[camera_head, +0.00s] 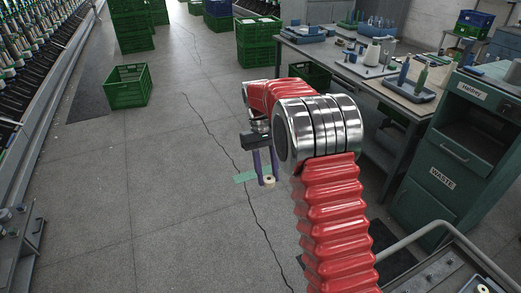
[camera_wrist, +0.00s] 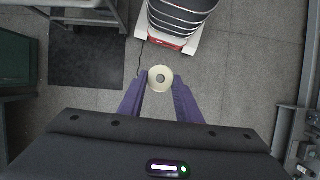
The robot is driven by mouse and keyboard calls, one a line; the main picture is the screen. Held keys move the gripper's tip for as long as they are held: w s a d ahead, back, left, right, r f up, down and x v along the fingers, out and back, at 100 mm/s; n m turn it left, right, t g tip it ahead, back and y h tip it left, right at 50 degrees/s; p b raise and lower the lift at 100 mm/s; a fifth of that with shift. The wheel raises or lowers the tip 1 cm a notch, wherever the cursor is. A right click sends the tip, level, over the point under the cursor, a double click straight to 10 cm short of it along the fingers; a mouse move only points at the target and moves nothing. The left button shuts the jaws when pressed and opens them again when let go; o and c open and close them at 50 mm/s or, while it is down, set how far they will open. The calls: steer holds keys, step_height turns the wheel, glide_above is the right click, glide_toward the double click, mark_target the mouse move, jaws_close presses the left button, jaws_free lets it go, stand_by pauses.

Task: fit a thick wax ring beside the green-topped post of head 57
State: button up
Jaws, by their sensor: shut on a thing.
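A pale cream ring with a hole in its middle, the wax ring (camera_wrist: 160,88), sits between the two purple fingers of my gripper (camera_wrist: 160,80) in the wrist view. The fingers touch it from both sides, and my gripper is shut on it. In the head view my gripper (camera_head: 267,181) points down over open floor, with the ring (camera_head: 270,182) at the fingertips. The long winding machine (camera_head: 22,55) runs along the left edge, well apart from my gripper. I cannot make out head 57 or a green-topped post there.
An empty green crate (camera_head: 126,88) stands on the floor near the machine, with stacked green crates (camera_head: 258,42) farther back. A workbench (camera_head: 345,72) with tools and trays is at the right, beside a green waste cabinet (camera_head: 445,170).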

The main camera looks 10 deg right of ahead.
steer(key=w+r+n+h, duration=0.1)
steer(key=w+r+n, duration=0.2)
steer(key=r, duration=0.5)
steer(key=shift+n+h, duration=0.3)
steer(key=shift+n, duration=0.2)
